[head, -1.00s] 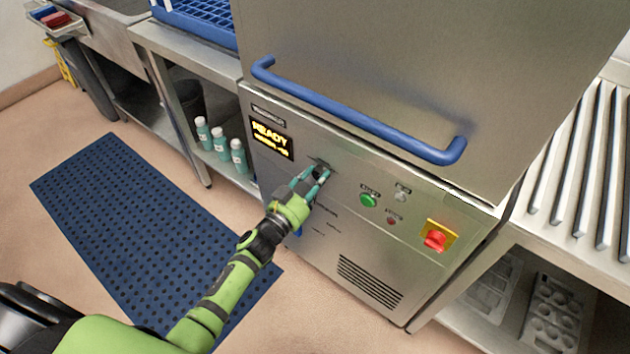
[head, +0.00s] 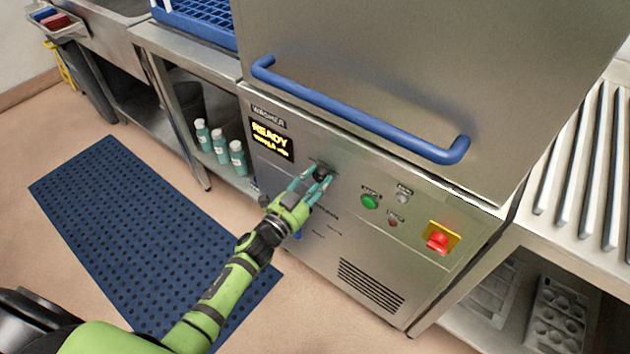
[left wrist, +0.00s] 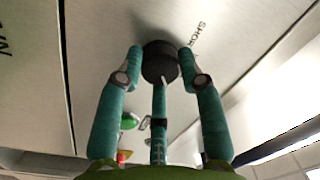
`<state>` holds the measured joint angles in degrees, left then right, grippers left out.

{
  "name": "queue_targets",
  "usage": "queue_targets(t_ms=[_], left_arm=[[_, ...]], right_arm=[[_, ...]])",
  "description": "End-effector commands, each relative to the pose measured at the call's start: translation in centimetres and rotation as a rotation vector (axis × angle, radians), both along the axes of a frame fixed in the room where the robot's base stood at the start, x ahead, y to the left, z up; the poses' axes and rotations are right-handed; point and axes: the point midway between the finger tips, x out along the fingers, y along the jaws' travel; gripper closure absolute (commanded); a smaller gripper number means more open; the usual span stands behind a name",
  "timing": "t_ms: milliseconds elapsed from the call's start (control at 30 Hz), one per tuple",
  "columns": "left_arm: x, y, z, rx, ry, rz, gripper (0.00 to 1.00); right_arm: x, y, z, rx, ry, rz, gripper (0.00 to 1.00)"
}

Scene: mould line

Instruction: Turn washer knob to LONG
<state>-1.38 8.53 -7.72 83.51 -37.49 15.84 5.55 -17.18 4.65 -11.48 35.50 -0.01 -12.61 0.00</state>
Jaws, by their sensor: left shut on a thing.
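The washer (head: 335,215) is a steel machine with a lit display (head: 271,138) that reads READY; its smaller second line is hard to read. My left gripper (head: 317,181) is at the front panel, shut on the dark round knob (head: 321,172) right of the display. In the left wrist view the teal fingers of the gripper (left wrist: 161,66) hold both sides of the black knob (left wrist: 158,55), with a third finger below. A white pointer mark shows on the knob's lower edge. A SHORT label (left wrist: 196,38), partly cut off, is at its upper right. No LONG label is readable. My right gripper is not in view.
Right of the knob are a green button (head: 370,201), small buttons and a red stop switch (head: 438,242) on yellow. A blue door handle (head: 360,120) juts out above. Teal bottles (head: 220,145) stand on the left shelf. A blue mat (head: 140,225) covers the floor.

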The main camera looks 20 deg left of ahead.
Motion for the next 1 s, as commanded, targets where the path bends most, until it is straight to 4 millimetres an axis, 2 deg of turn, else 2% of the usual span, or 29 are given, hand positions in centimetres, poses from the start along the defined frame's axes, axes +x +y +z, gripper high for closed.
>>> queue_targets(t_ms=[33,167,200,233,267,667,767,1000], left_arm=[[0.2,-0.1,0.7,-0.002,-0.015,-0.003,0.95],[0.2,-0.1,0.7,-0.003,-0.016,-0.004,0.95],[0.2,-0.1,0.7,-0.003,-0.016,-0.004,0.58],[0.2,-0.1,0.7,-0.003,-0.016,-0.004,0.46],[0.2,-0.1,0.7,-0.003,-0.016,-0.004,0.39],[-0.4,0.1,0.2,-0.001,-0.004,-0.001,0.39],[-1.6,0.5,0.0,-0.001,-0.002,-0.001,0.39],[-6.4,2.0,-0.1,-0.002,-0.003,-0.003,0.39]], right_arm=[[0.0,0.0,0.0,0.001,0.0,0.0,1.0],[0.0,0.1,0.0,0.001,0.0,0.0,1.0],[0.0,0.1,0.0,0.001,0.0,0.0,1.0],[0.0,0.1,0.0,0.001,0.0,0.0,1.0],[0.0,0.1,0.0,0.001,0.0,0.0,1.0],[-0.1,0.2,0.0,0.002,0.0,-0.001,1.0],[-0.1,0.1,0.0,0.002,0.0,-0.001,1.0],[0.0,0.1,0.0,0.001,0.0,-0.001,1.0]])
